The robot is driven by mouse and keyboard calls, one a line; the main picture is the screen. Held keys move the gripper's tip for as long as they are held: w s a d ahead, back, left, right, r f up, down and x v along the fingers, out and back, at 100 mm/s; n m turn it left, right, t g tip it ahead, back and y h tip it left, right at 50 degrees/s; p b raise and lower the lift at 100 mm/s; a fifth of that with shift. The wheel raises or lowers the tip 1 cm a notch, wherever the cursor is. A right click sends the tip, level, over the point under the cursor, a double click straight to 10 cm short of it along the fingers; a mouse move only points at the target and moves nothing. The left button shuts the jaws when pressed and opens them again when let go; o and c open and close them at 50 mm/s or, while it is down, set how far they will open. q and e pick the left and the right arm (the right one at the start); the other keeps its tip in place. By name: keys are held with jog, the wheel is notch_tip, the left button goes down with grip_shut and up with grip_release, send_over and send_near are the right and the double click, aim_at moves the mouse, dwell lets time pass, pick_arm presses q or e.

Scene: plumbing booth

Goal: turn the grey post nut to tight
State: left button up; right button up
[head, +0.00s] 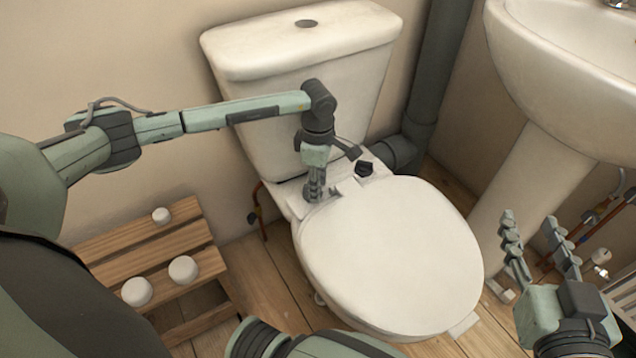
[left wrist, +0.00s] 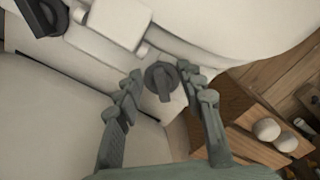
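The grey post nut (left wrist: 162,82) is a round knob with a raised grip bar, on the white toilet's rear ledge by the seat hinge. My left gripper (left wrist: 160,76) points down over it, with one finger on each side and slight gaps visible. In the head view my left gripper (head: 314,198) stands at the ledge's left side and hides the nut. A darker black nut (head: 364,169) sits on the ledge further right; it shows partly in the left wrist view (left wrist: 42,16). My right gripper (head: 530,218) is open and empty, right of the toilet.
The closed toilet lid (head: 395,255) lies in front of the ledge, and the cistern (head: 310,100) rises behind. A slatted wooden stool (head: 150,240) with three white round objects stands at left. A sink pedestal (head: 530,175) and a grey pipe (head: 428,90) stand at right.

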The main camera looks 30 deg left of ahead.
pick_arm(q)
jog(key=shift+c, duration=0.4)
grip_shut()
